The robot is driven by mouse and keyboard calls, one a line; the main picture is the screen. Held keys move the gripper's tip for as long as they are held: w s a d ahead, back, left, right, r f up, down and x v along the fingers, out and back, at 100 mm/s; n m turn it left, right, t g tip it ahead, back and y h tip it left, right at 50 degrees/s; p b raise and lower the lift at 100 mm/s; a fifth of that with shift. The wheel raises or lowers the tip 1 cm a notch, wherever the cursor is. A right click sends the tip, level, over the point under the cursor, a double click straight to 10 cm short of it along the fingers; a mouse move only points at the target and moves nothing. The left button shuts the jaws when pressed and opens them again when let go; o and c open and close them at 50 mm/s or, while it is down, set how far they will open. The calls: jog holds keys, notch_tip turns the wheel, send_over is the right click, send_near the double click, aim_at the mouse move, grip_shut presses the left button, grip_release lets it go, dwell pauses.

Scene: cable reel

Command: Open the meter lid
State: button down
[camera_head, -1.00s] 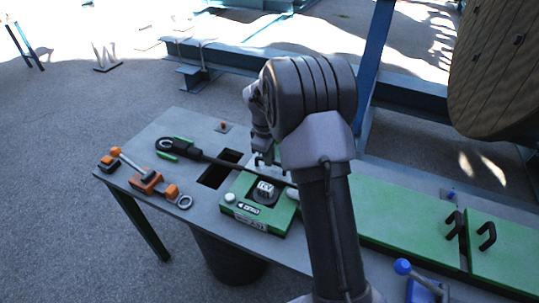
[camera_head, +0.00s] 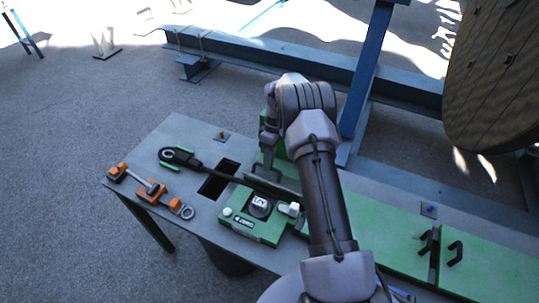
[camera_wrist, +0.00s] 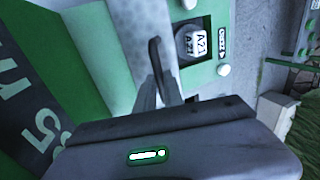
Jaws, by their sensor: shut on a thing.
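The green meter box (camera_head: 243,222) sits on the table with its round dial (camera_head: 261,204) facing up. The dial also shows in the wrist view (camera_wrist: 193,43). A green panel (camera_head: 284,152) stands behind my forearm. It is mostly hidden, and I cannot tell for certain that it is the meter lid. My gripper (camera_head: 266,168) is just behind the meter. In the wrist view my gripper (camera_wrist: 163,88) is shut on a thin dark piece (camera_wrist: 155,58), apparently a handle. How that piece joins the panel is hidden.
An orange clamp tool (camera_head: 150,190) lies at the left. Green covers with black handles (camera_head: 455,253) fill the right. A blue post (camera_head: 368,70) stands behind.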

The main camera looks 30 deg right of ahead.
jog(key=shift+w+d, duration=0.1)
dwell(0.5)
jog(key=c, duration=1.5)
grip_release()
jog(key=shift+o, duration=0.2)
jog(key=p+v, duration=0.5)
jog(key=v, duration=1.2)
jog(key=shift+w+d+p, duration=0.2)
jog(key=shift+d+p, duration=0.1)
